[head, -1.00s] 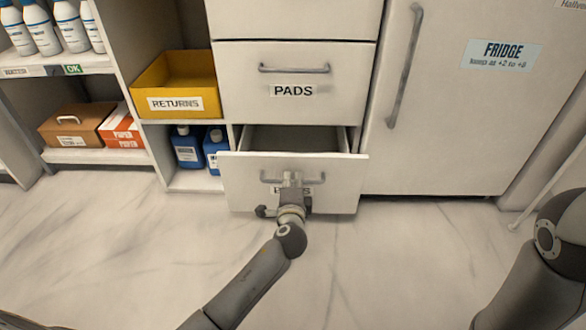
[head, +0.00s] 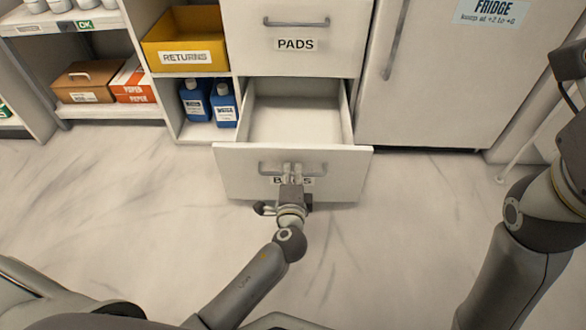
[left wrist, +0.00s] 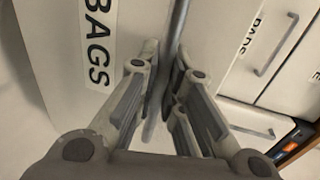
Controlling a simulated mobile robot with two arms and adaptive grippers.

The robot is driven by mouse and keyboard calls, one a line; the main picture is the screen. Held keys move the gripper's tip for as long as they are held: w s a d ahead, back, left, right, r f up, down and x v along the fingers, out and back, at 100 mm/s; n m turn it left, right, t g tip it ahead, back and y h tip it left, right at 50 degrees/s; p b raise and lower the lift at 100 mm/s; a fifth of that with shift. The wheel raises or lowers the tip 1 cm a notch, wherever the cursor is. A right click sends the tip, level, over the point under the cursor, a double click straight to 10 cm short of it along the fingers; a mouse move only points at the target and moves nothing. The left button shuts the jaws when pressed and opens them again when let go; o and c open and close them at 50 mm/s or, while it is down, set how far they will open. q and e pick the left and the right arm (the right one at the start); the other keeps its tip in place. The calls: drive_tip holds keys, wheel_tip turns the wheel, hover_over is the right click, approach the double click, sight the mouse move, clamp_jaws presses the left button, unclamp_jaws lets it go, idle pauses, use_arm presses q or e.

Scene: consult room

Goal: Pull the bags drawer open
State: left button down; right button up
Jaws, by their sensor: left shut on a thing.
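The bags drawer (head: 235,172) is the bottom drawer in the head view. It stands well open, and the part of its inside (head: 295,112) that shows looks empty. Its grey bar handle (head: 318,169) is on the front, above a label partly hidden by my gripper. My left gripper (head: 291,172) is shut on this handle at its middle. In the left wrist view the fingers (left wrist: 163,95) sit on both sides of the handle bar (left wrist: 175,40), next to the BAGS label (left wrist: 97,45). My right arm shows at the right edge, but its fingertips are not clear.
The pads drawer (head: 345,52) above is shut. The fridge (head: 430,110) stands right, its door shut. Left are shelves with a yellow returns bin (head: 186,57), blue bottles (head: 224,105) and boxes (head: 88,80). The marble floor (head: 390,230) in front is clear.

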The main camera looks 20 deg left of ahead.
use_arm(q)
drive_tip(key=c, duration=1.5)
unclamp_jaws()
drive_tip(key=shift+c, duration=0.2)
drive_tip(key=v, duration=1.2)
drive_tip(key=shift+d, duration=0.1)
